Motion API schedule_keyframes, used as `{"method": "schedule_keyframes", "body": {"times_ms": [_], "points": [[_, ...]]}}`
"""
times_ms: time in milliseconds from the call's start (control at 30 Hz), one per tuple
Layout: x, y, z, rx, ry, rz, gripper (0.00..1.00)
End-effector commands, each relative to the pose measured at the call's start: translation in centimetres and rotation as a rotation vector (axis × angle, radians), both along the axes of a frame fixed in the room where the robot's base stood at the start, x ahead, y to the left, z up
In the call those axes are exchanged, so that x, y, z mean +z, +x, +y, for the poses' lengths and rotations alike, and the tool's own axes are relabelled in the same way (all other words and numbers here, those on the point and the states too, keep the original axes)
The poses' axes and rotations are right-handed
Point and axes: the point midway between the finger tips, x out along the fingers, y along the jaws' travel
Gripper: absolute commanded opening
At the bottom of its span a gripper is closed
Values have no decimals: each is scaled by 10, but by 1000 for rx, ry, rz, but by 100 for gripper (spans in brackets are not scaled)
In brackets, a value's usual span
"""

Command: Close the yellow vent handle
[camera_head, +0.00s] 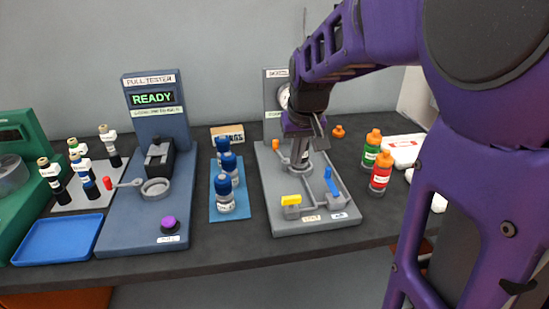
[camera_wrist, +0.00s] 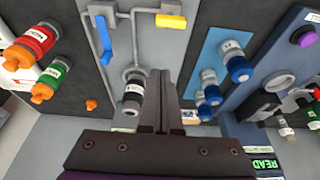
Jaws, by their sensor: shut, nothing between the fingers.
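The yellow vent handle (camera_head: 291,199) sits on a small block at the front left of the grey dispenser plate (camera_head: 262,190). It lies crosswise, roughly along the plate's front edge. In the wrist view the yellow handle (camera_wrist: 171,21) is at the top, beyond my fingertips. A blue handle (camera_head: 332,185) sits to its right and lies more front-to-back; it also shows in the wrist view (camera_wrist: 104,40). My gripper (camera_head: 319,138) is above the rear of the plate, shut and empty, apart from both handles. Its closed fingers (camera_wrist: 161,72) show in the wrist view.
Green (camera_head: 371,148) and red (camera_head: 381,172) bottles stand right of the plate. Blue-capped bottles (camera_head: 224,186) stand on a blue mat to the left, near the pull tester (camera_head: 153,110).

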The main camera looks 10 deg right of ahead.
Motion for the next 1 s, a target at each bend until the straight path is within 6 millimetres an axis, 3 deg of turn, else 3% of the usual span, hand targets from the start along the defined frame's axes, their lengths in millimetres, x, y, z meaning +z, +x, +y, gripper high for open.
{"method": "schedule_keyframes", "body": {"times_ms": [233, 633, 800, 1000], "points": [[-20, 6, 0, 1, 0, 2, 0], [-99, 33, 0, 1, -1, 3, 0], [-94, 7, 0, 1, -1, -3, 0], [-94, -5, 0, 1, -1, -2, 0]]}}
